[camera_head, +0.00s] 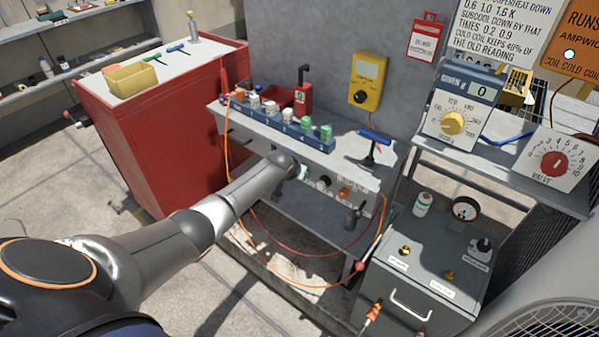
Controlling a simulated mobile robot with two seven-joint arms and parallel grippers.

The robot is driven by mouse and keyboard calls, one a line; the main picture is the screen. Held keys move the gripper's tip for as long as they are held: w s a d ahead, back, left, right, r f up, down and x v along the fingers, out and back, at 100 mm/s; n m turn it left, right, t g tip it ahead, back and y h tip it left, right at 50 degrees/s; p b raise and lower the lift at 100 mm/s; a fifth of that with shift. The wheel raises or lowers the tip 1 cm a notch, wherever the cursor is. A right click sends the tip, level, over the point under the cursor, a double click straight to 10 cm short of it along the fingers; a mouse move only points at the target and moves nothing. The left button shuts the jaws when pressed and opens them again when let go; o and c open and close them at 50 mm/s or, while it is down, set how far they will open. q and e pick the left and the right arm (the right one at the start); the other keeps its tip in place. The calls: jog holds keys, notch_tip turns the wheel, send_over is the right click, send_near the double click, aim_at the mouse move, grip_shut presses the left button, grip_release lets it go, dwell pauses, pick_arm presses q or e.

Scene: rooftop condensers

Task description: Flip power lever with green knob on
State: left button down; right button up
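My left arm reaches in from the lower left to the front panel of the grey bench (378,183). A black knob (324,182) and an orange knob (344,193) sit further right on the panel. No lever with a clearly green knob is visible. My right gripper is not in view.
A blue rack (283,131) with several coloured pieces stands on the bench, below a yellow meter (367,80). A red cabinet (150,140) stands left. A grey box (425,260) with a gauge stands right. Orange and red cables hang before the bench.

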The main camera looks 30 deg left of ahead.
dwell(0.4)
pick_arm(q)
jog(key=c, duration=0.5)
grip_release()
jog(key=shift+c, duration=0.2)
jog(key=shift+r, duration=0.1)
jog(key=shift+s+d+r+p, duration=0.1)
jog(key=shift+s+r+p, duration=0.3)
jog(key=shift+r+p, duration=0.1)
jog(key=p+v, duration=0.3)
jog(key=v, duration=0.8)
jog(key=shift+p, duration=0.35)
